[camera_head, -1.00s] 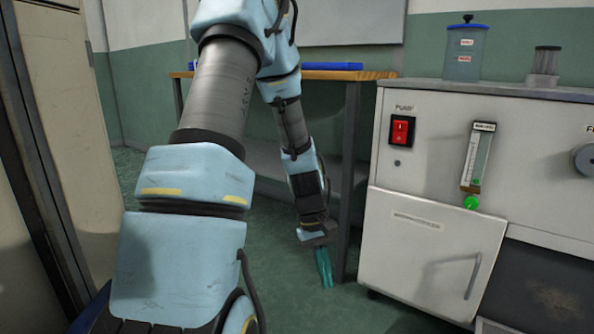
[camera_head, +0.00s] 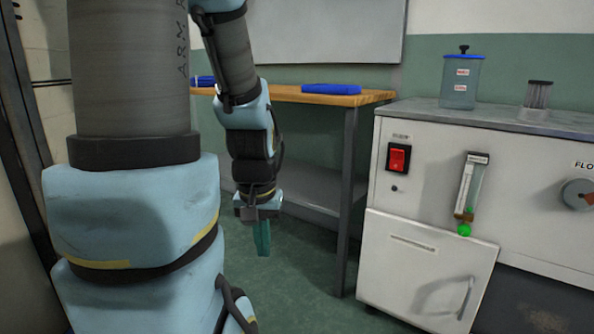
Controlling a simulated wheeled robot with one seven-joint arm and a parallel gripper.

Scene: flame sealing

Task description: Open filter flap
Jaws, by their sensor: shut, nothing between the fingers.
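A white flap (camera_head: 424,270) with a curved handle (camera_head: 466,298) at its right side is set low in the front of a white machine cabinet (camera_head: 534,190). It looks closed. A narrow slot or label runs along its upper left. I take it for the filter flap, but I cannot read any label on it. My gripper (camera_head: 262,240), with green fingers, points down at the picture's middle left. It is shut and empty. It is well to the left of the flap and apart from it, in front of the wooden table.
The cabinet front carries a red switch (camera_head: 398,158), a flow tube with a green knob (camera_head: 464,230) and a round dial (camera_head: 577,194). A blue-lidded jar (camera_head: 461,80) and a clear cylinder (camera_head: 538,96) stand on top. A wooden table (camera_head: 350,98) stands behind. Green floor lies between.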

